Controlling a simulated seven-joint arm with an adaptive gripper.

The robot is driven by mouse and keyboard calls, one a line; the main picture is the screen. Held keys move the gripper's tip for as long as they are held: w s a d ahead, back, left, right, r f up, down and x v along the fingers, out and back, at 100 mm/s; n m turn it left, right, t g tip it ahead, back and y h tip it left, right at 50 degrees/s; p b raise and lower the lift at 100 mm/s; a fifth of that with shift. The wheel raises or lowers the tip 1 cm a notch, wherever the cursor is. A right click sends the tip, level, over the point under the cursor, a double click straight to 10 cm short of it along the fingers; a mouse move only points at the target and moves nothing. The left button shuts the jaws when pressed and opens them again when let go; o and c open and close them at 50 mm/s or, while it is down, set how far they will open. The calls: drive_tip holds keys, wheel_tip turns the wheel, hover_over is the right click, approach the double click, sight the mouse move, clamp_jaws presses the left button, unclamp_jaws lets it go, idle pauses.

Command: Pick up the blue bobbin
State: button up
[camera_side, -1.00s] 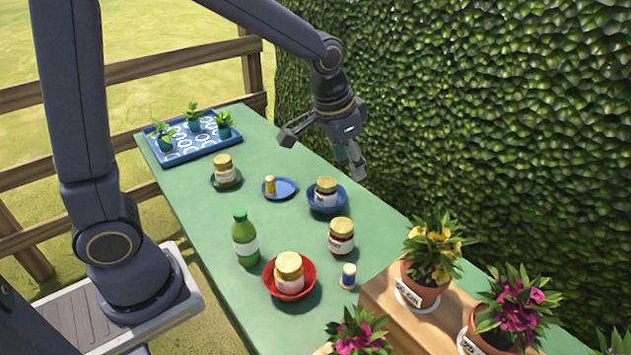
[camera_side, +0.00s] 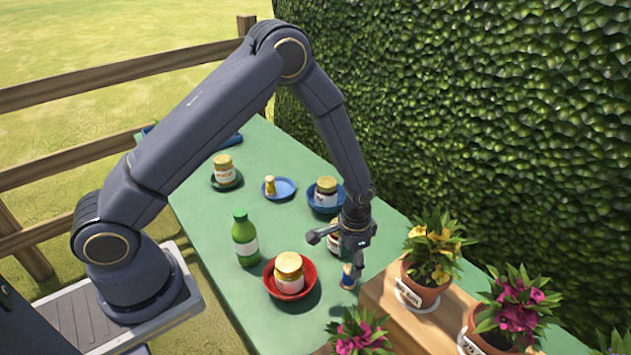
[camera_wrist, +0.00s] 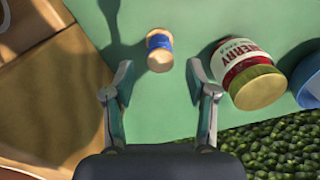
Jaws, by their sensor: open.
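The blue bobbin (camera_side: 347,277) stands on the green table, between the red bowl and the wooden planter box. In the wrist view the bobbin (camera_wrist: 159,50) has a blue band between pale wooden ends and lies a little beyond the fingertips, roughly centred between them. My gripper (camera_side: 342,250) is above the bobbin in the side view, with its lower parts partly in front of it. In the wrist view my gripper (camera_wrist: 163,85) has its two fingers wide apart with nothing between them.
A jar with a gold lid (camera_wrist: 258,87) stands close to the right finger. A wooden box (camera_wrist: 50,95) is on the left. The red bowl (camera_side: 268,280) holding a jar, the green bottle (camera_side: 244,238) and a blue bowl (camera_side: 316,205) are nearby. Potted flowers (camera_side: 427,265) stand on the box.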

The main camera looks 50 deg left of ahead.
sight(349, 271)
wheel_tip(349, 271, down, 6)
drive_tip(key=shift+w+r, duration=0.1)
drive_tip(key=shift+c, duration=0.2)
drive_tip(key=c, duration=1)
